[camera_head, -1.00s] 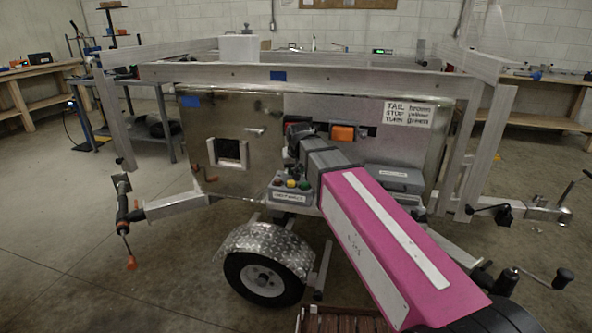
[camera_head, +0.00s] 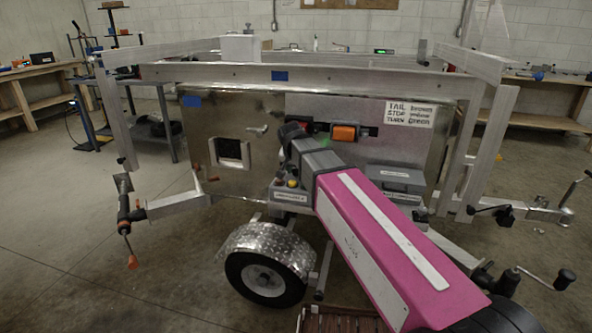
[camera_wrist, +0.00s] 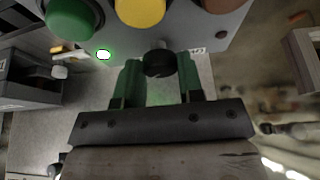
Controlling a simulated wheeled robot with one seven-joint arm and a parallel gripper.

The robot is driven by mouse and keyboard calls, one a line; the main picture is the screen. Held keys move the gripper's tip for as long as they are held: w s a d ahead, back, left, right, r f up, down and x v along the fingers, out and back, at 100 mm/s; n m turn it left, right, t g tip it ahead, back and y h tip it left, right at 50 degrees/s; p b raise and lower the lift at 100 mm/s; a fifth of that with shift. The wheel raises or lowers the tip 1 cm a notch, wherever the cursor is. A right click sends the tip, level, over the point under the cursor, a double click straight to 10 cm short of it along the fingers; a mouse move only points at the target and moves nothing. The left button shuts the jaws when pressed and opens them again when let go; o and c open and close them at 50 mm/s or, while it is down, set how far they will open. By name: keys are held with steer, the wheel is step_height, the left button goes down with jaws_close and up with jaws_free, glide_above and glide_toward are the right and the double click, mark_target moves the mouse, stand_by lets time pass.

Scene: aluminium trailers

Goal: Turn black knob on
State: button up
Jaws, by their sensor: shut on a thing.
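The black knob (camera_wrist: 160,62) is on the face of a grey control box (camera_wrist: 222,28) in the wrist view. It sits between the two green fingers of my gripper (camera_wrist: 160,74), which are shut on it. A green button (camera_wrist: 70,18) and a yellow button (camera_wrist: 140,10) are beside the knob on the same box. In the head view the control box (camera_head: 288,197) is on the trailer's side, with the yellow button (camera_head: 292,183) showing. The knob and my fingertips are hidden behind my arm there.
The aluminium trailer (camera_head: 240,181) with its upright frame rails (camera_head: 240,73) is close in front. A wheel fender (camera_head: 268,243) is below the box. A grey case (camera_head: 392,179) is to the right. A bright green spot (camera_wrist: 103,54) shows in the wrist view.

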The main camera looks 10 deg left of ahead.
steer(key=o, duration=0.9)
steer(key=shift+r, duration=0.1)
steer(key=v, duration=1)
steer(key=shift+s+r, duration=0.2)
steer(key=shift+r, duration=0.05)
